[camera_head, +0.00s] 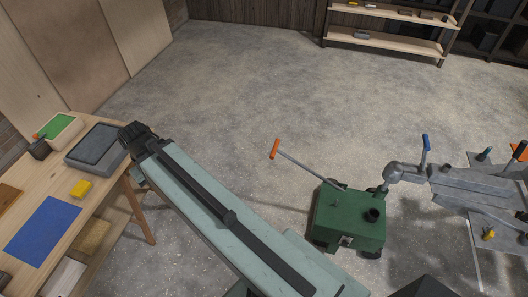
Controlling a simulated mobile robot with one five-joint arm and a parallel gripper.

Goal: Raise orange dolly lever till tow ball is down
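The dolly (346,222) is a low green box on dark wheels, on the floor right of centre. Its lever (308,169) is a thin grey rod with an orange grip (275,148), slanting up to the left from the dolly's back. The grey rounded coupling head (400,172) of the trailer sits just behind and right of the dolly. The tow ball cannot be made out; the coupling may hide it. My pale green arm crosses from the bottom centre to the upper left, well left of the lever. No gripper fingers show.
The trailer's grey drawbar (475,185) extends right, with a blue-handled lever (425,142) and another orange handle (520,150). A wooden workbench (109,190) with trays and a yellow block (81,189) stands at left. Shelves (388,39) stand at the back. The middle floor is clear.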

